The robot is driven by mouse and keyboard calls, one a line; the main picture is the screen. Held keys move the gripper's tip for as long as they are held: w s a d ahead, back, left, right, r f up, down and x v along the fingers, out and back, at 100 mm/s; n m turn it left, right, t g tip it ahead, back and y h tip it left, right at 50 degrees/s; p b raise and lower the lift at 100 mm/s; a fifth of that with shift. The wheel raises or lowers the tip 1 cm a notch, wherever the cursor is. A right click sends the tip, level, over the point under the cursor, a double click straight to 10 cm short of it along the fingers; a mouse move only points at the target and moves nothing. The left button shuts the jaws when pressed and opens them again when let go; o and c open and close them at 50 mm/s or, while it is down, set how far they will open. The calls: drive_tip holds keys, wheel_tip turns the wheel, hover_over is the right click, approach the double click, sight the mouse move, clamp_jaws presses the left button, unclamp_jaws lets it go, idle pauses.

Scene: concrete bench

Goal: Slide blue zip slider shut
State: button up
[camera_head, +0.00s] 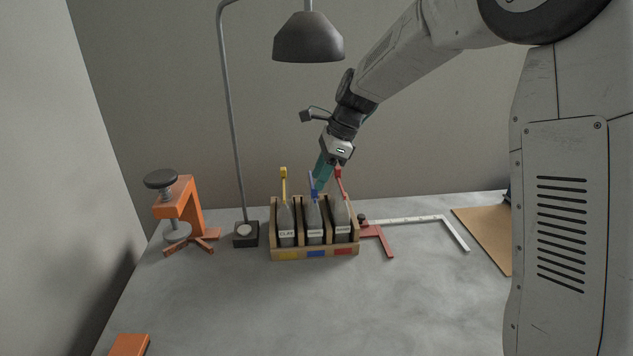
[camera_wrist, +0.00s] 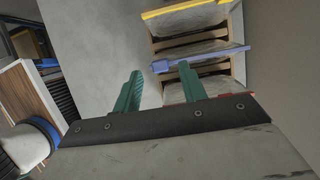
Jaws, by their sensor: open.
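A wooden rack (camera_head: 273,252) holds three grey pouches, each with a coloured zip strip. The middle pouch (camera_head: 314,222) has the blue zip; its strip runs across the wrist view (camera_wrist: 212,57). The blue zip slider (camera_wrist: 160,67) is a small block at the left end of that strip in the wrist view. My gripper (camera_head: 322,176) is above the middle pouch in the head view, with teal fingers. In the wrist view my gripper (camera_wrist: 159,77) is open, its fingertips on either side of the slider. I cannot tell whether they touch it.
The yellow-zip pouch (camera_head: 284,222) and red-zip pouch (camera_head: 341,220) flank it closely. A lamp (camera_head: 308,42) hangs above. The front bench is mostly clear.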

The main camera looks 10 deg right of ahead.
drive_tip(key=v, duration=0.5)
drive_tip(key=shift+r, duration=0.1)
drive_tip(key=s+d+n+h, duration=0.2)
drive_tip(key=s+n, duration=0.7)
drive_tip(key=s, duration=1)
drive_tip(key=s+d+n+h, duration=0.2)
drive_tip(key=s+d+n, duration=0.4)
drive_tip(key=s, duration=1.2)
drive_tip(key=n, duration=0.4)
drive_tip(key=shift+s+r+t+h, duration=0.3)
drive_tip(key=shift+s+t, duration=0.1)
